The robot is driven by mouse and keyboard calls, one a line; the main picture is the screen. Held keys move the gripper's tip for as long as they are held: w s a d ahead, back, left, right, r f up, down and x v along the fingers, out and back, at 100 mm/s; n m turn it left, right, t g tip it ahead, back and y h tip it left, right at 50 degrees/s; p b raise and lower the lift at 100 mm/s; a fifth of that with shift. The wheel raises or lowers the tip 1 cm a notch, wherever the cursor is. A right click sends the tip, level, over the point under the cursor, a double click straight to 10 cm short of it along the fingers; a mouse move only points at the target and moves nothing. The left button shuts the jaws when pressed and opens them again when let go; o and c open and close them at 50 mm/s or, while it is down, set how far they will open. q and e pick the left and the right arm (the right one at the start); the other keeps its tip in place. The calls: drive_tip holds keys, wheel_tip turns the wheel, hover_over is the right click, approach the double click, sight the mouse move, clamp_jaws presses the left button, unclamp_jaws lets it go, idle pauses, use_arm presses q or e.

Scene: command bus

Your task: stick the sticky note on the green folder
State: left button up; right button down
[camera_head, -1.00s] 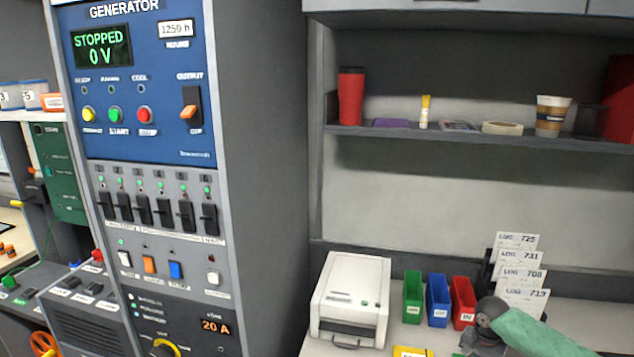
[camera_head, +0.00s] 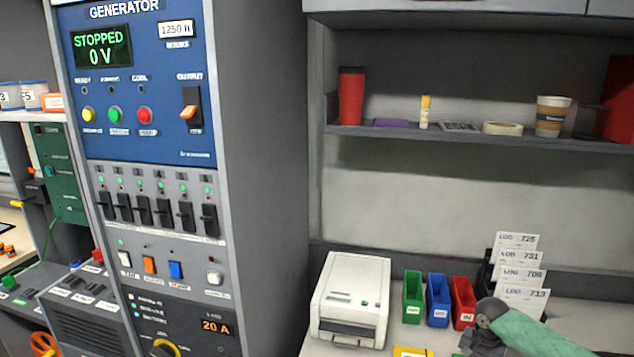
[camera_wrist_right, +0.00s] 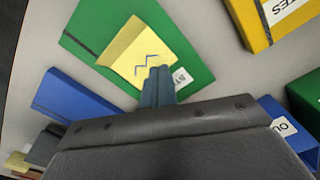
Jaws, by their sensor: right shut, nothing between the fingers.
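In the right wrist view the green folder (camera_wrist_right: 190,62) lies flat on the light worktop. A yellow sticky note (camera_wrist_right: 138,54) with a dark zigzag mark lies on it, turned at an angle, its far corner reaching toward the folder's upper edge. My right gripper (camera_wrist_right: 158,72) is shut with nothing between its fingers. Its fingertips are over the note's near edge; whether they touch it I cannot tell. The fingers and palm hide part of the folder and its white label. In the head view my right arm comes in from the right at the bottom edge. My left gripper is not in view.
A blue folder (camera_wrist_right: 80,105) lies left of the green one, a yellow folder (camera_wrist_right: 265,22) at the upper right. Green (camera_head: 412,297), blue (camera_head: 437,300) and red (camera_head: 462,302) bins stand beside a white printer (camera_head: 350,300). Log cards (camera_head: 520,270) stand behind my right wrist.

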drive_tip(key=shift+f, duration=0.7)
idle(0.8)
drive_tip(key=shift+r, duration=0.1)
drive_tip(key=shift+r+p, duration=2.4)
drive_tip(key=shift+p, duration=0.45)
